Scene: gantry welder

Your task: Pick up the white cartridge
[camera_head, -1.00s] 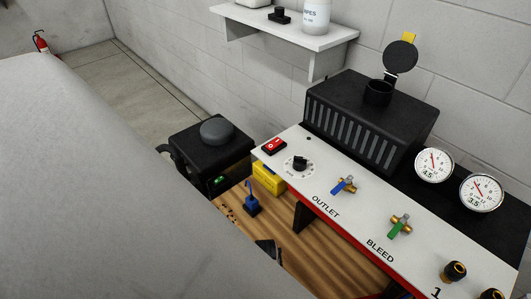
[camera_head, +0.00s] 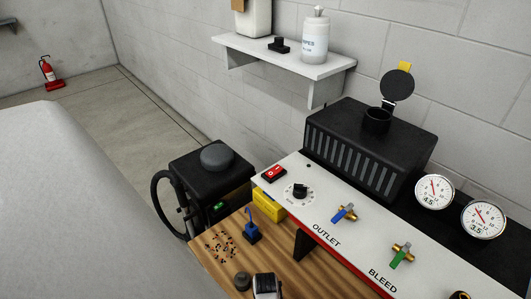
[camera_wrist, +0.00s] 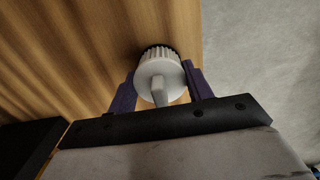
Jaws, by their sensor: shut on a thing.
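The white cartridge (camera_wrist: 158,82) is a round, ribbed white piece with a raised grip bar and a dark edge at its far side. It shows in the wrist view over the wooden bench top. My gripper (camera_wrist: 161,72) has its two dark purple fingers on either side of the cartridge, shut on it. Whether the cartridge still touches the wood cannot be told. In the head view a pale and dark object (camera_head: 266,286) is cut off by the bottom edge; I cannot tell what it is.
The wooden bench (camera_head: 215,262) holds a small dark cylinder (camera_head: 242,281), a blue fitting (camera_head: 252,233), a yellow box (camera_head: 268,204) and scattered bits (camera_head: 219,245). The white OUTLET/BLEED panel (camera_head: 318,213) stands to the right. Open floor lies beyond the bench edge in the wrist view.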

